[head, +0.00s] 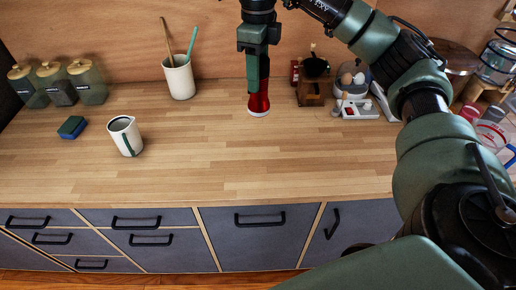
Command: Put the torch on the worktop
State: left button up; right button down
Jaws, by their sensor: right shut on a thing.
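The torch (258,103) is red with a pale rim at its lower end. It is upright, with its lower end at or just above the wooden worktop (220,160); I cannot tell whether it touches. My right gripper (258,82) comes down from above and is shut on the torch, its green fingers hiding the upper part. My left gripper is not in view.
A white jug (125,136) and a sponge (72,127) stand at the left. A utensil pot (179,77) and several jars (88,81) line the back. Right of the torch are a coffee grinder (312,86) and an egg holder (352,80). The worktop's front middle is clear.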

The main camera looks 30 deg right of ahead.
notch_tip(320, 180, down, 19)
jog(key=p, duration=0.4)
jog(key=shift+f, duration=0.15)
jog(key=shift+f, duration=0.15)
jog(key=c, duration=0.8)
grip_release()
